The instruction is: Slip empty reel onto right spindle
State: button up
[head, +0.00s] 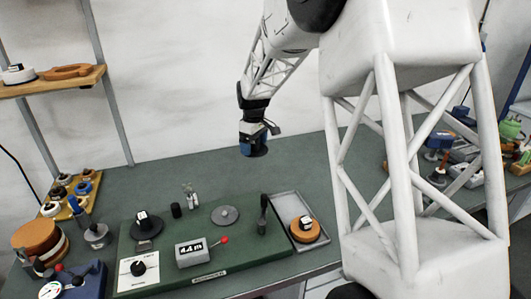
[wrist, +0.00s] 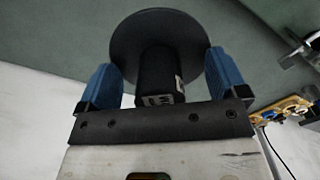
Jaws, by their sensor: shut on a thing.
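The empty reel (wrist: 158,32) is black, with a wide round flange and a narrower hub. In the wrist view my gripper (wrist: 163,72) has its blue fingers on either side of the hub, shut on it. In the head view my gripper (head: 254,138) hangs well above the table, behind the green board (head: 190,262), with the dark reel (head: 256,150) at its tip. A grey round plate (head: 225,215) lies on the board's right half, bare of any reel; it looks like the right spindle, though its pin is too small to make out. A dark reel (head: 146,229) sits on the board's left.
A counter box (head: 191,252) with a red-knobbed lever, a white dial plate (head: 138,271) and a black upright post (head: 262,218) stand on the board. A grey tray (head: 281,201) holding an orange reel (head: 305,230) lies to its right. Table behind the board is clear.

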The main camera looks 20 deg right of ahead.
jog(key=w+a+m, duration=0.1)
jog(key=w+a+r+m, duration=0.1)
jog(key=w+a, duration=0.1)
jog(key=shift+w+r, duration=0.2)
jog(key=shift+w, duration=0.05)
jog(key=shift+a+n, duration=0.5)
jog(key=shift+a, duration=2.9)
jog(key=s+a+f+n, duration=0.1)
jog(key=s+f+n, duration=0.1)
jog(key=s+n, duration=0.3)
jog(key=s+a+f+n, duration=0.2)
jog(key=s+n, duration=0.3)
jog(key=s, duration=0.1)
jog(key=s+a+f+n, duration=0.2)
jog(key=s+n, duration=0.3)
jog(key=s, duration=0.1)
jog(key=shift+s+n, duration=0.1)
jog(key=shift+n, duration=0.2)
jog(key=shift+s+a+f+n, duration=0.1)
jog(key=shift+s+f+n, duration=0.15)
jog(key=shift+s+n, duration=0.25)
jog(key=shift+s+f+n, duration=0.2)
jog(key=shift+s+n, duration=0.3)
jog(key=shift+f, duration=0.2)
jog(key=shift+f, duration=1.35)
